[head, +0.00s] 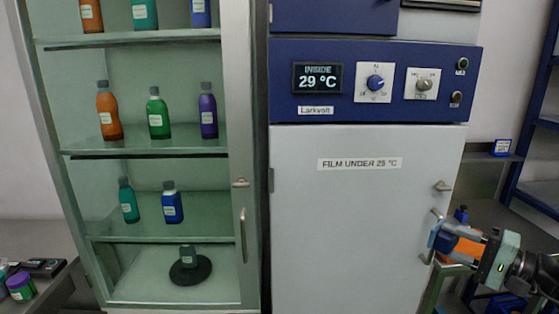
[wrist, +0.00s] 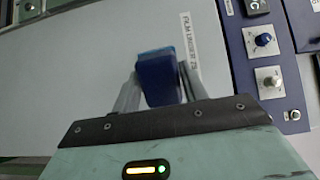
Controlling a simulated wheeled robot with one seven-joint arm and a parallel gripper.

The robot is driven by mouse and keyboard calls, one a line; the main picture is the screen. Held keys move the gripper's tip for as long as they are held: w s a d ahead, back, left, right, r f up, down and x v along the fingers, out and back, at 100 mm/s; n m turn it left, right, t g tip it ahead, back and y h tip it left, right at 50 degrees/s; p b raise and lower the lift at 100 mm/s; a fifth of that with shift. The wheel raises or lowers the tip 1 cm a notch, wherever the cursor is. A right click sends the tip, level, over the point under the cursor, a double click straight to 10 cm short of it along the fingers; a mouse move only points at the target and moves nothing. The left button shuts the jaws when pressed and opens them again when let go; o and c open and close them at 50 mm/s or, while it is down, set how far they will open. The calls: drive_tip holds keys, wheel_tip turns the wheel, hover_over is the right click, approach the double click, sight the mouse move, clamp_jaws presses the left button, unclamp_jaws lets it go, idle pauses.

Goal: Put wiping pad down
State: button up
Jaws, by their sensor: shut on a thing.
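My gripper (head: 448,243) is at the right in the head view, beside the handle side of the grey cabinet door (head: 345,220). It is shut on a blue block, which I take for the wiping pad (head: 434,236). In the wrist view the blue pad (wrist: 160,80) sits between the two grey fingers, with the grey door behind it. The pad is held up close to the door front; I cannot tell whether it touches the door. Its underside is hidden.
The grey cabinet's blue panel (head: 330,110) reads 29 °C; its door is labelled "FILM UNDER 25 °C". A glass-fronted cabinet (head: 243,150) with coloured bottles stands left. A side table (head: 40,285) holds small items. Orange and blue objects lie behind my gripper.

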drive_tip(key=a+f+n+g+y+b, duration=0.3)
drive_tip(key=f+b, duration=0.6)
drive_tip(key=f, duration=2)
drive_tip(key=s+f+m+t+h, duration=0.1)
drive_tip(key=m+t+h, duration=0.1)
drive_tip(key=m+h, duration=0.2)
drive_tip(key=s+f+m+t+h, duration=0.1)
drive_tip(key=m+t+h, duration=0.2)
drive_tip(key=h, duration=0.3)
drive_tip(key=s+a+f+m+t+h, duration=0.1)
drive_tip(key=s+m+t+h, duration=0.1)
drive_tip(key=m+h, duration=0.3)
drive_tip(key=shift+s+t+h, duration=0.1)
drive_tip(key=shift+t+h, duration=0.2)
drive_tip(key=shift+t, duration=0.1)
drive_tip(key=shift+a, duration=0.2)
